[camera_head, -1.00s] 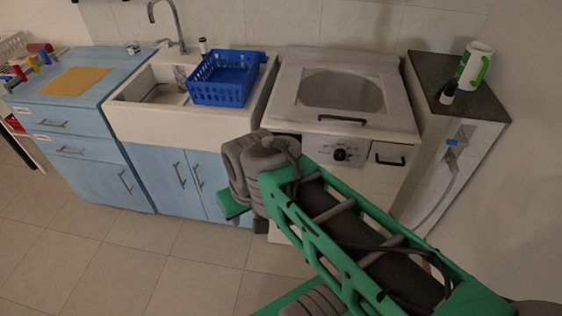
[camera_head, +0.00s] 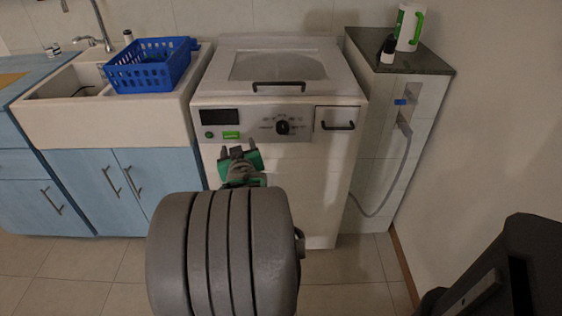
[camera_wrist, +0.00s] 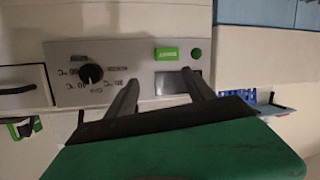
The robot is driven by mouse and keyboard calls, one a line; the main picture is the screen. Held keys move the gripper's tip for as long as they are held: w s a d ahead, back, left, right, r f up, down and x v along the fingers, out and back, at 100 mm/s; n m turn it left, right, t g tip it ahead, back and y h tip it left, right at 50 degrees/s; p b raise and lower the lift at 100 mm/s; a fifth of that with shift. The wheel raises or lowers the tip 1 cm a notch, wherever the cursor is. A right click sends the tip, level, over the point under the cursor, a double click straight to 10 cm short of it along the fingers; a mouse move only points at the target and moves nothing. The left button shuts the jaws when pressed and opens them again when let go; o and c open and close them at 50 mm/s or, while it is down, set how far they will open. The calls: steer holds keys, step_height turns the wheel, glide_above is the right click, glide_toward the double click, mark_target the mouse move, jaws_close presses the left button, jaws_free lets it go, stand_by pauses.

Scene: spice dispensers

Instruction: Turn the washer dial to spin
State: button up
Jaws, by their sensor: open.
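The white washer (camera_head: 330,185) stands in the middle of the head view, with a grey control panel on its front. Its round black dial (camera_head: 283,127) is on the panel, right of the centre. The dial also shows in the wrist view (camera_wrist: 91,73), with small printed labels around it; I cannot read which label it points to. My gripper (camera_head: 238,149) is in front of the panel's lower left part, left of the dial in the head view. In the wrist view my gripper (camera_wrist: 160,80) has its two fingers apart and empty, to the right of the dial and not touching it.
A green button label (camera_head: 231,135) and a dark display (camera_head: 220,117) are left of the dial. A drawer handle (camera_head: 338,126) is right of it, and a lid handle (camera_head: 279,86) sits above. A blue basket (camera_head: 150,66) stands by the sink at left. A hose (camera_head: 395,165) hangs at right.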

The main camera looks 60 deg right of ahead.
mark_target(282, 131)
steer(key=s+d+f+m+g+h+b, duration=0.25)
steer(key=s+d+h, duration=0.35)
steer(key=s, duration=0.4)
steer(key=shift+y, duration=0.7)
steer(key=x, duration=0.8)
steer(key=shift+s+d+r, duration=0.15)
steer(key=shift+d+r, duration=0.15)
steer(key=shift+r, duration=0.1)
steer(key=shift+c, duration=0.3)
steer(key=shift+t, duration=0.25)
jaws_close()
